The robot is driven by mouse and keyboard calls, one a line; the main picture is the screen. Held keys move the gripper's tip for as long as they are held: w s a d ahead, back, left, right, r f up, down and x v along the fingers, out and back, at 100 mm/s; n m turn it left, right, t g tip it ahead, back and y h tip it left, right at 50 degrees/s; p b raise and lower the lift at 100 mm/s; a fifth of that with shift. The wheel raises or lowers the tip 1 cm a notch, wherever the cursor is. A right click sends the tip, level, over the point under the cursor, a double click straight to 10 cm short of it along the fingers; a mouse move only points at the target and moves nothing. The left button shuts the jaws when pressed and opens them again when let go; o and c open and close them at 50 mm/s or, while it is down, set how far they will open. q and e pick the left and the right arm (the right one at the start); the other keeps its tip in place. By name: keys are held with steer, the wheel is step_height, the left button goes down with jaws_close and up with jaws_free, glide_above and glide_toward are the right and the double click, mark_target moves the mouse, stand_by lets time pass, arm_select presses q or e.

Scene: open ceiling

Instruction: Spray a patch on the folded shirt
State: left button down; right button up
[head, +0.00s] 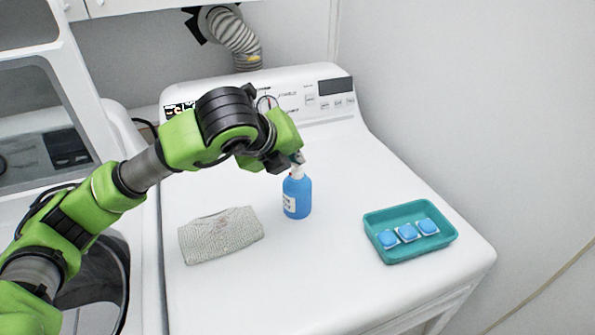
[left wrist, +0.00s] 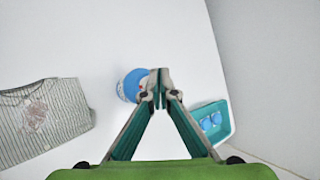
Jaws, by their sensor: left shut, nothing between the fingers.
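A blue spray bottle (head: 297,198) with a white top stands upright on the white machine. My left gripper (head: 297,158) is shut with nothing between its fingers, right at the top of the bottle. In the left wrist view the fingertips (left wrist: 160,88) overlap the bottle's top, and the bottle (left wrist: 130,87) shows just left of them; I cannot tell whether they touch. The folded shirt (head: 220,235), striped grey and white, lies left of the bottle. In the left wrist view the shirt (left wrist: 42,118) shows a faint reddish-brown patch (left wrist: 36,112). My right gripper is not in view.
A teal tray (head: 378,246) with blue pods (head: 407,232) sits to the right on the white machine top (head: 310,280). The control panel (head: 290,92) rises behind. An open washer (head: 100,265) is on the left. The front of the top is clear.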

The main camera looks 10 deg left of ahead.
mark_target(295, 171)
arm_select(q)
steer(key=shift+f+b, duration=0.4)
steer(key=shift+b, duration=0.35)
stand_by(0.8)
steer(key=shift+r, duration=0.9)
steer(key=shift+r, duration=0.15)
step_height(295, 171, up, 6)
steer(key=shift+f+p, duration=0.15)
steer(key=shift+p, duration=1)
